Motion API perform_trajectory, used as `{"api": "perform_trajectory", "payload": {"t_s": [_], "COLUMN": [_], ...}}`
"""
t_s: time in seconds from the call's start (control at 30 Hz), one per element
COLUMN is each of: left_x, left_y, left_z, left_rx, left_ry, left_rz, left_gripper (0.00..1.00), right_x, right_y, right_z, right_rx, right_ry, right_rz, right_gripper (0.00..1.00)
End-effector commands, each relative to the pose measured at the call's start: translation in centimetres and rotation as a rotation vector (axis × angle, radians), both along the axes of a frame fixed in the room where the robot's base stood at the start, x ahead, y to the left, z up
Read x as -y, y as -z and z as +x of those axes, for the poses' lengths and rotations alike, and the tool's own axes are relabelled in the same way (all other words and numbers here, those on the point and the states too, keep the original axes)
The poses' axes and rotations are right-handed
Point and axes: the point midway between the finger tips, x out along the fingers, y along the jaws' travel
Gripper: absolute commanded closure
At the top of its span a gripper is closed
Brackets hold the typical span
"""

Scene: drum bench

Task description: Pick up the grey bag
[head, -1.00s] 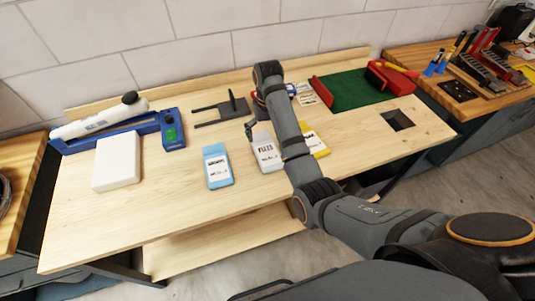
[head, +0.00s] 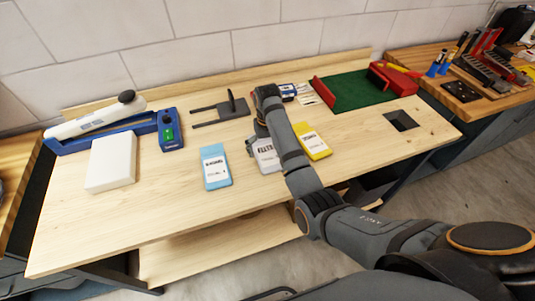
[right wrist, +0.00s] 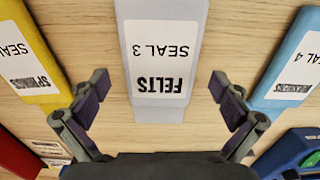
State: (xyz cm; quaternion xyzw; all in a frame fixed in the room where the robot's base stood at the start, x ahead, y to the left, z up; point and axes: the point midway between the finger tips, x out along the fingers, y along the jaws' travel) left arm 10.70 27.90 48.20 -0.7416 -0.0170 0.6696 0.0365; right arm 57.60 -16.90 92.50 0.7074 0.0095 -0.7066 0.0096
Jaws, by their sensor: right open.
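The grey bag (head: 266,160) lies flat on the wooden bench with a white label, partly hidden by my right arm in the head view. In the right wrist view the grey bag (right wrist: 160,108) lies in the middle, its label reading FELTS SEAL 3. My right gripper (right wrist: 158,90) is open, with one finger on each side of the bag's near end in that view and visible gaps between. In the head view my right gripper (head: 251,143) is at the bag's far end, partly hidden by the arm. My left gripper is not in view.
A blue bag (head: 216,167) lies left of the grey one and a yellow bag (head: 313,141) lies right. A white block (head: 111,162), a blue sealer (head: 171,130), a dark stand (head: 221,113) and a green mat (head: 349,89) are around. The front left bench is clear.

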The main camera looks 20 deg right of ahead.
Motion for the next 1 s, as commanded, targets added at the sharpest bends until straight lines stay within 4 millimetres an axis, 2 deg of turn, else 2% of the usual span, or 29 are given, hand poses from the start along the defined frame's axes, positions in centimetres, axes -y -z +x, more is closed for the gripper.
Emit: {"api": "perform_trajectory", "payload": {"t_s": [0.1,0.3,0.67,1.0], "left_x": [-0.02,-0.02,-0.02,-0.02], "left_y": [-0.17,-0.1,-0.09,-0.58], "left_z": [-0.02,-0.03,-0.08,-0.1], "left_rx": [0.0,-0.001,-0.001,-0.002], "left_ry": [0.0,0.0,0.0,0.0], "left_rz": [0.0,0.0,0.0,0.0], "left_gripper": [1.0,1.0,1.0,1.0], "right_x": [0.01,0.01,0.01,0.03], "right_y": [0.97,1.09,1.07,0.57], "right_z": [-0.05,-0.03,-0.03,0.02], "right_rx": [-0.001,0.0,0.0,0.0], "right_ry": [0.0,0.0,0.0,0.0], "right_rz": [0.0,0.0,0.0,0.0], "right_gripper": [0.0,0.0,0.49,0.51]}}
